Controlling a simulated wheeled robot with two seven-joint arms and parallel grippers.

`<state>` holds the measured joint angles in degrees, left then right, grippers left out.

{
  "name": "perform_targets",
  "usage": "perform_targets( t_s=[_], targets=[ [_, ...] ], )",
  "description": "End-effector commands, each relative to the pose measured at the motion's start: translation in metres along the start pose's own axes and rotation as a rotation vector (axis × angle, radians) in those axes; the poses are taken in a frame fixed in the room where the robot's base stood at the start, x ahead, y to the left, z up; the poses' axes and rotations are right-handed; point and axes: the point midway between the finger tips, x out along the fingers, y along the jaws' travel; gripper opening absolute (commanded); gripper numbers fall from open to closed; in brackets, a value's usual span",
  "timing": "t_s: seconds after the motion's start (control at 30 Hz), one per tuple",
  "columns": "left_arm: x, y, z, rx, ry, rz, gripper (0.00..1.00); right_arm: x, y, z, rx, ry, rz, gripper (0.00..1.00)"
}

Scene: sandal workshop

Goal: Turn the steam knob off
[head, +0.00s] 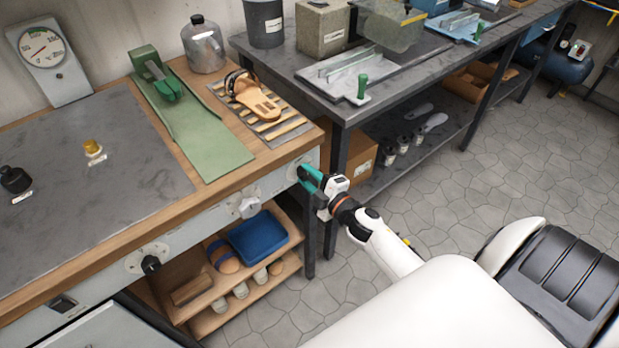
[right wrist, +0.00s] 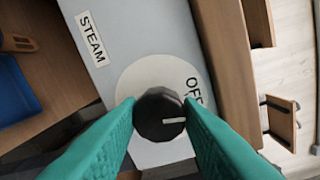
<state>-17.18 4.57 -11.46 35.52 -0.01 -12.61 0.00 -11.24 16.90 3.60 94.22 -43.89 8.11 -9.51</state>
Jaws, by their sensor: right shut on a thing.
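The steam knob (right wrist: 158,113) is round and black with a white pointer line. In the right wrist view it sits on a pale round dial plate (right wrist: 140,80) printed with "OFF". Its pointer line lies toward the right of that picture, not straight at the "OFF" print (right wrist: 194,90). A "STEAM" label (right wrist: 92,38) is on the panel beside it. My right gripper (head: 310,178) has teal fingers and is shut on the knob, one finger on each side. In the head view the fingers mostly hide the knob, at the right end of the bench's front panel. My left gripper is not in view.
The front panel also carries a pale knob (head: 249,207) and a black knob (head: 151,264). A shelf with a blue tray (head: 258,238) is below. A grey-topped table (head: 290,58) stands behind my right gripper.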

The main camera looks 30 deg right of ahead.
Motion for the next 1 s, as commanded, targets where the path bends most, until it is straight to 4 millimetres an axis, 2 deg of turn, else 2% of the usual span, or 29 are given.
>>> perform_targets(
  t_s=[0.4,0.93,0.97,1.0],
  targets=[
    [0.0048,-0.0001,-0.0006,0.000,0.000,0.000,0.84,-0.0004,0.0018,0.0006,-0.180,0.006,0.001,0.09],
    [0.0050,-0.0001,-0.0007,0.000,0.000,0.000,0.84,-0.0005,0.0021,0.0005,-0.204,0.007,0.002,0.09],
    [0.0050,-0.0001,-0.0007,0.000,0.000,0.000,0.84,-0.0005,0.0021,0.0005,-0.204,0.007,0.002,0.34],
    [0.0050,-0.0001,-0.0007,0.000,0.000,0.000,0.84,-0.0005,0.0021,0.0005,-0.204,0.007,0.002,0.40]
  ],
)
